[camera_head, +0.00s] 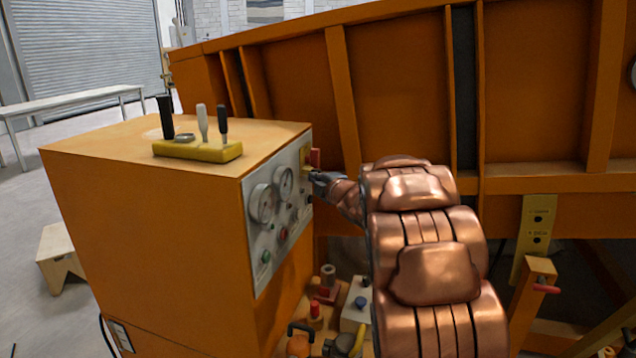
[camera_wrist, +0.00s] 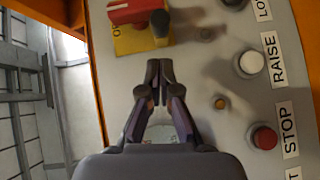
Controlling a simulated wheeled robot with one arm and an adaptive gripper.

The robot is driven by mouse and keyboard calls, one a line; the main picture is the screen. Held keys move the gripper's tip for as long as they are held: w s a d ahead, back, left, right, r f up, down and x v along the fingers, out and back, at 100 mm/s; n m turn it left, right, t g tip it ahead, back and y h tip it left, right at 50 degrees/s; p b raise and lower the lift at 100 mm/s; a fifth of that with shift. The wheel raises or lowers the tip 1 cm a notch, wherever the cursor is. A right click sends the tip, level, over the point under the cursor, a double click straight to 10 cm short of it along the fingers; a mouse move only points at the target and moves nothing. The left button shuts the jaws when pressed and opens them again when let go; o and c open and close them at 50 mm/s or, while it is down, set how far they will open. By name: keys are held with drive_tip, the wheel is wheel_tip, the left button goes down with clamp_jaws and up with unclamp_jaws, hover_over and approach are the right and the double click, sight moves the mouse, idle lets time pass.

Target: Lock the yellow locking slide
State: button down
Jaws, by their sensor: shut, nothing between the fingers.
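A yellow plate (camera_wrist: 130,42) with a red handle (camera_wrist: 128,12) and a dark knob (camera_wrist: 160,24) is on the grey control panel in the wrist view. Part of a letter shows on the plate; I cannot tell the whole word or whether this plate is the locking slide. In the head view its yellow edge (camera_head: 305,153) and red handle (camera_head: 315,157) show at the panel's upper far corner. My gripper (camera_wrist: 160,72) is shut and empty, its tips just below the knob in the wrist view; I cannot tell whether they touch it. My gripper (camera_head: 318,178) also shows at the panel's far edge.
The panel carries gauges (camera_head: 261,203), a white RAISE button (camera_wrist: 250,63) and a red STOP button (camera_wrist: 265,137). A yellow lever block (camera_head: 198,150) tops the orange cabinet (camera_head: 140,230). Another yellow plate (camera_head: 538,215) with two labelled holes is on the orange sandbed (camera_head: 400,80).

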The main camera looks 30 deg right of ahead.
drive_tip(key=s+a+r+b, duration=0.1)
drive_tip(key=s, duration=0.9)
drive_tip(key=shift+s+b, duration=0.3)
drive_tip(key=shift+b, duration=0.1)
drive_tip(key=s+a+f+m+g+h+p, duration=0.1)
drive_tip(key=s+a+f+m+g, duration=0.25)
drive_tip(key=s, duration=0.25)
drive_tip(key=s+a+f+m+g+h, duration=0.1)
drive_tip(key=s+a+f+m+g, duration=0.1)
drive_tip(key=s+f+m+g, duration=0.4)
drive_tip(key=s+a+f+m+g+h+p, duration=0.1)
drive_tip(key=s+a+m+g, duration=0.2)
drive_tip(key=s, duration=0.4)
drive_tip(key=s+a+f+m+g+y, duration=0.2)
drive_tip(key=s+a+g, duration=0.1)
drive_tip(key=s+a, duration=0.5)
drive_tip(key=s+a+f+m+g+y+p, duration=0.1)
drive_tip(key=s+a+f+g, duration=0.1)
drive_tip(key=s+a, duration=0.6)
drive_tip(key=s+g, duration=0.1)
drive_tip(key=s, duration=0.6)
drive_tip(key=shift+m+y, duration=0.35)
drive_tip(key=shift+y, duration=0.05)
drive_tip(key=shift+f, duration=0.1)
